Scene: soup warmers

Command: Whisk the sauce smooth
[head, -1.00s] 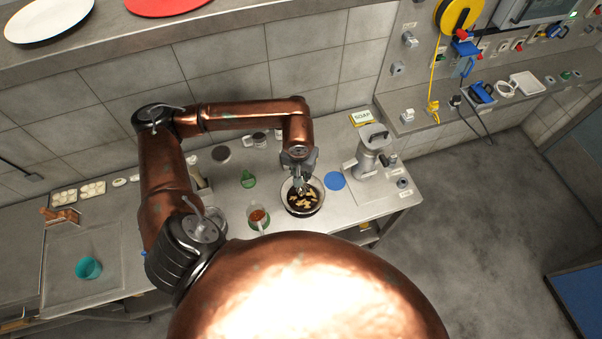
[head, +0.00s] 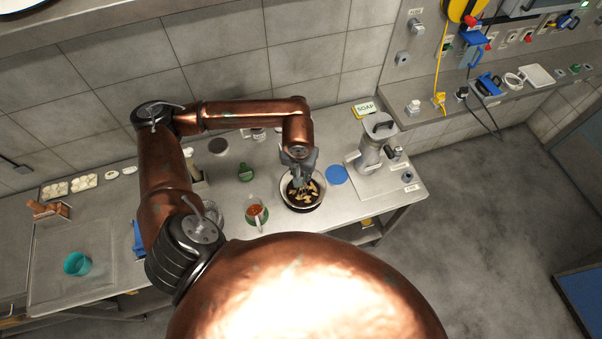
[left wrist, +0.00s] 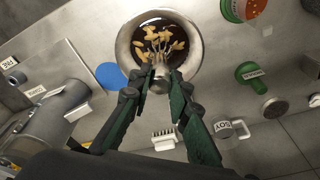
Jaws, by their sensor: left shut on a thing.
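A metal bowl (head: 319,201) of dark sauce (head: 296,203) stands on the steel counter. Pale yellow lumps lie in the sauce. My left gripper (head: 300,176) is above the bowl, pointing down. In the left wrist view its green fingers (left wrist: 160,84) are shut on the grey handle of a whisk (left wrist: 158,72). The whisk's wires spread down among the lumps inside the bowl, which also shows there (left wrist: 194,62). How deep the wires reach is unclear. My right gripper is not in view.
A jug of reddish liquid (head: 255,211) stands left of the bowl, with a green item (head: 245,172) behind it. A blue disc (head: 337,175) lies right of the bowl, before a grey machine (head: 370,157). A teal cup (head: 77,263) stands far left.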

